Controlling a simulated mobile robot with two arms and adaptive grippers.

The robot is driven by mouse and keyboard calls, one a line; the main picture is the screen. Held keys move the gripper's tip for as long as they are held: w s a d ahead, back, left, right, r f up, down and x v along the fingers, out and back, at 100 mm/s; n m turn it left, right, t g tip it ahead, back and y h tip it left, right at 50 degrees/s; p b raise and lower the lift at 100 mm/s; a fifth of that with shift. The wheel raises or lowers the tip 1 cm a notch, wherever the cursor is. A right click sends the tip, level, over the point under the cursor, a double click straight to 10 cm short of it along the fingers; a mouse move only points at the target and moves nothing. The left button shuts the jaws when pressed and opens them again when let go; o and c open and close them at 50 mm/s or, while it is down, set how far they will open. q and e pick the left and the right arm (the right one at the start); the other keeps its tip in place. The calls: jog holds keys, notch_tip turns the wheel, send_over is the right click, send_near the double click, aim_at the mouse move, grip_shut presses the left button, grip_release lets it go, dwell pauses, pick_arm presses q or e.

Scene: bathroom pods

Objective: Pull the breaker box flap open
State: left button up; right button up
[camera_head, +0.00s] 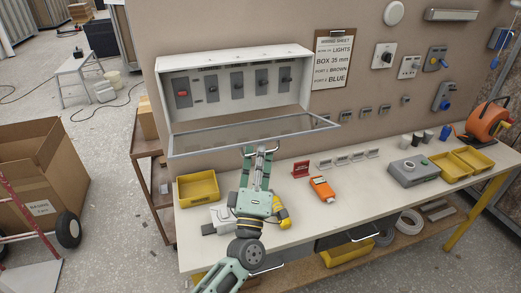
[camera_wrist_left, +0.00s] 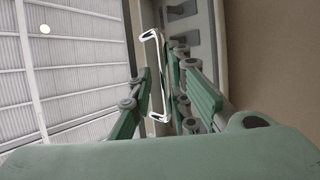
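The breaker box (camera_head: 237,62) is a white case on the wall with a row of switches inside, one of them red. Its clear, grey-framed flap (camera_head: 200,143) stands out from the lower front of the box, tilted down, with the box front uncovered. The flap's handle is at its outer edge; it shows as a pale metal bar (camera_wrist_left: 155,75) in the left wrist view. My left gripper (camera_head: 258,151) is at this handle, with its fingers (camera_wrist_left: 163,85) apart on both sides of the bar. My right gripper is not in view.
A workbench (camera_head: 260,218) runs below the box. On it are a yellow bin (camera_head: 198,188), an orange device (camera_head: 322,189), a red card holder (camera_head: 301,169) and a grey box (camera_head: 413,170). A wiring sheet (camera_head: 333,59) hangs right of the box.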

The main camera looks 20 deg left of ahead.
pick_arm(q)
jog(key=v, duration=1)
jog(key=shift+s+r, duration=0.1)
jog(key=shift+s, duration=0.1)
jog(key=shift+d, duration=0.1)
